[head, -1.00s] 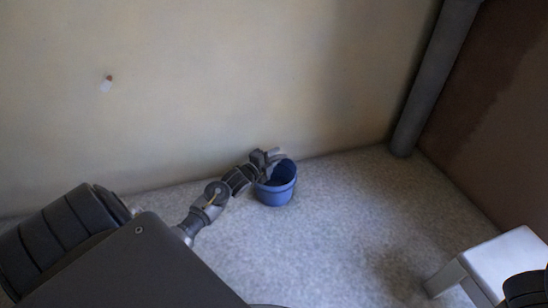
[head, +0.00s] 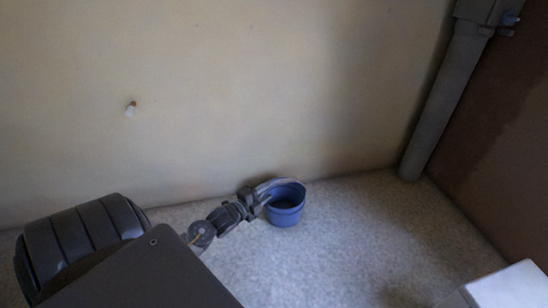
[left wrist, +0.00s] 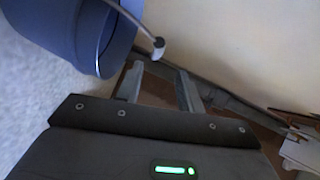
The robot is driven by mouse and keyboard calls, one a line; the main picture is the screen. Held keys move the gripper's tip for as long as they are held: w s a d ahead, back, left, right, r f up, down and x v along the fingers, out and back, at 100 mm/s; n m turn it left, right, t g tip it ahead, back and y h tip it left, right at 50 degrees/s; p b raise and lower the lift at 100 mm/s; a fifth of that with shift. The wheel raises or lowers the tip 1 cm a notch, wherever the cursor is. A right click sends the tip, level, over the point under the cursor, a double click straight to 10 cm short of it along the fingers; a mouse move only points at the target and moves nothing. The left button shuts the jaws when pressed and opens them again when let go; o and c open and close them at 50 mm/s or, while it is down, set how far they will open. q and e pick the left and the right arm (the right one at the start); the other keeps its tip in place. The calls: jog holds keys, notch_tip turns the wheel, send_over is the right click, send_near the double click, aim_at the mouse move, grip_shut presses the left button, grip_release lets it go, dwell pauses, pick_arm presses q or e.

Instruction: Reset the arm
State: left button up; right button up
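My left arm comes in from the lower left in the head view. Its gripper (head: 262,194) is low, at the left side of a blue bucket (head: 286,215) standing on the grey floor near the wall. In the left wrist view the gripper's two fingers (left wrist: 161,88) are apart with nothing visible between them. The blue bucket (left wrist: 62,28) fills the upper left there. A thin rod with a pale end, perhaps its handle, hangs just beyond the fingertips; I cannot tell if it touches them. My right gripper is not in view.
A plain beige wall (head: 230,90) rises behind the bucket. A dark pipe (head: 440,110) runs down the right corner. A white stool or small table (head: 508,288) is at the lower right. A small pale thing (head: 130,109) is on the wall. The floor right of the bucket is clear.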

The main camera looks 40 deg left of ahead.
pick_arm(q)
jog(key=shift+s+r, duration=0.1)
jog(key=shift+s, duration=0.6)
